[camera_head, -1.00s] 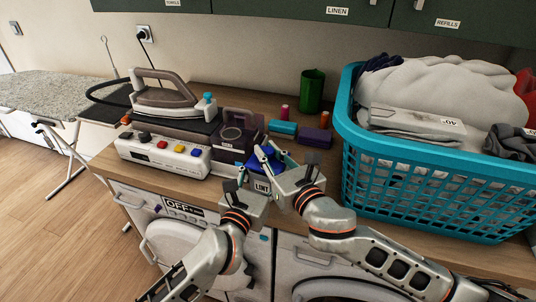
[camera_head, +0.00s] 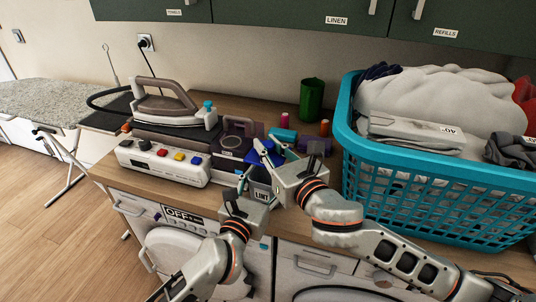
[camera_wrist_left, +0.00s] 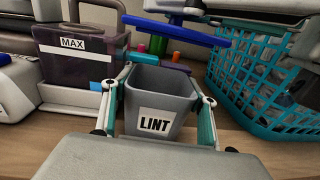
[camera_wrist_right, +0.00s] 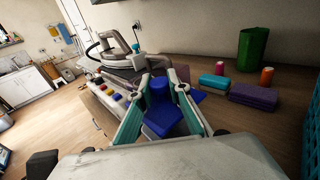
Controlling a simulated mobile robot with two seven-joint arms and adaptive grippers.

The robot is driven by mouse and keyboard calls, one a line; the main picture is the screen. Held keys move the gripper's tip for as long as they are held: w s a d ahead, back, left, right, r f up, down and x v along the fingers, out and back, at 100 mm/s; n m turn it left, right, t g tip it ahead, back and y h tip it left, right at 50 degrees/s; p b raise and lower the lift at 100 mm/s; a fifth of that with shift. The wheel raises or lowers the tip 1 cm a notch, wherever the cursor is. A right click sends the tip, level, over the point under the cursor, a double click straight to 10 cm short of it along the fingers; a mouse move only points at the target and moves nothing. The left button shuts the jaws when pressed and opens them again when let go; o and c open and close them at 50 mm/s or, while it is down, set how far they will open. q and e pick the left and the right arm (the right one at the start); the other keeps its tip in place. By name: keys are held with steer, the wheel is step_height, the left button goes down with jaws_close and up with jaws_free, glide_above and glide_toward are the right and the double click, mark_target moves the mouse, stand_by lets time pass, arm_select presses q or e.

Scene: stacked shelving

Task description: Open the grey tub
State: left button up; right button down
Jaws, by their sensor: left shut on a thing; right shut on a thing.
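The grey tub (camera_wrist_left: 158,85), labelled LINT, stands at the worktop's front, its mouth uncovered in the left wrist view. My left gripper (camera_head: 246,187) is shut around the tub, with a finger on each side in the left wrist view. The blue lid (camera_wrist_right: 162,118) is off the tub, held tilted above it; it also shows as a blue bar in the left wrist view (camera_wrist_left: 175,32). My right gripper (camera_head: 264,150) is shut on the lid, its fingers on either side of the blue knob in the right wrist view.
A dark MAX container (camera_wrist_left: 80,55) and the iron on its station (camera_head: 165,150) stand left of the tub. A teal laundry basket (camera_head: 430,195) stands right. Behind are a green cup (camera_head: 312,100), spools (camera_head: 325,128) and a purple block (camera_wrist_right: 255,95).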

arm_select(q)
steer(key=o, duration=1.7)
steer(key=shift+s, duration=0.1)
